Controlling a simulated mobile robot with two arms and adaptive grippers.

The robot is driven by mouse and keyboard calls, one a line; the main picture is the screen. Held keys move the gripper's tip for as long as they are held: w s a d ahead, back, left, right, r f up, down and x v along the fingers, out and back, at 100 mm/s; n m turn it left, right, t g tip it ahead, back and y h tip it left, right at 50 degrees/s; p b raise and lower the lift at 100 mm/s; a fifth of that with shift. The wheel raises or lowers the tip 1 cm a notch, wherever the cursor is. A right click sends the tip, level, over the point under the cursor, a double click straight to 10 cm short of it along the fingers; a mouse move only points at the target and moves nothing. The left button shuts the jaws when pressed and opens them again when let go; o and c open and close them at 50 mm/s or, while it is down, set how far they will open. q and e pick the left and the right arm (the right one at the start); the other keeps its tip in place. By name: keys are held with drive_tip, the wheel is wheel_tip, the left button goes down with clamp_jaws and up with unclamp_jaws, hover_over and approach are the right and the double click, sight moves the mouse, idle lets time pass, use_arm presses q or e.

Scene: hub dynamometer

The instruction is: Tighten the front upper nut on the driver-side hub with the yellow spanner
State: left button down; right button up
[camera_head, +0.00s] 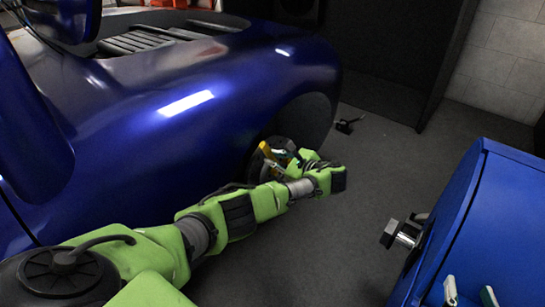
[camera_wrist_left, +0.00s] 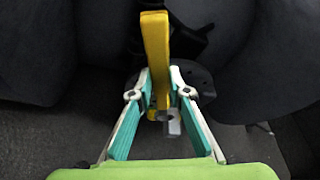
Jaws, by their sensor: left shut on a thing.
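The yellow spanner (camera_head: 267,151) is at the wheel arch of the blue car in the head view. In the left wrist view the spanner (camera_wrist_left: 157,50) stands upright in the picture, between the teal-lined fingers of my left gripper (camera_wrist_left: 160,92). My left gripper (camera_head: 281,157) is shut on it in the head view. The dark hub (camera_head: 257,168) is behind the gripper and partly hidden. A small grey metal piece (camera_wrist_left: 173,125) shows beside the spanner's lower end. I cannot make out the front upper nut. My right gripper (camera_head: 469,291) shows only its two separated fingertips at the bottom edge.
The blue car body (camera_head: 130,130) fills the left side. A blue rounded unit (camera_head: 500,205) with a metal shaft end (camera_head: 400,233) stands at the right. A small black object (camera_head: 348,125) lies on the grey floor. Bare floor lies between car and unit.

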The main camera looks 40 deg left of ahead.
sight(463, 303)
use_arm(q)
drive_tip(key=shift+d, duration=0.9)
use_arm(e)
drive_tip(key=shift+s+d+f+g, duration=0.15)
drive_tip(key=shift+f+g, duration=0.1)
drive_tip(key=shift+f, duration=0.15)
drive_tip(key=shift+s+d+f+g, duration=0.1)
drive_tip(key=shift+s+f+g, duration=0.05)
drive_tip(key=shift+f+g, duration=0.15)
use_arm(q)
drive_tip(key=shift+s+d+p, duration=0.1)
drive_tip(key=shift+d+p, duration=0.2)
drive_tip(key=shift+d, duration=0.2)
use_arm(e)
drive_tip(key=shift+s+d+f+h, duration=0.15)
drive_tip(key=shift+s+f+h, duration=0.15)
drive_tip(key=shift+f, duration=0.3)
use_arm(q)
drive_tip(key=shift+d, duration=0.1)
use_arm(e)
drive_tip(key=shift+s+f+g, duration=0.1)
drive_tip(key=shift+f+g, duration=0.2)
drive_tip(key=shift+g, duration=0.05)
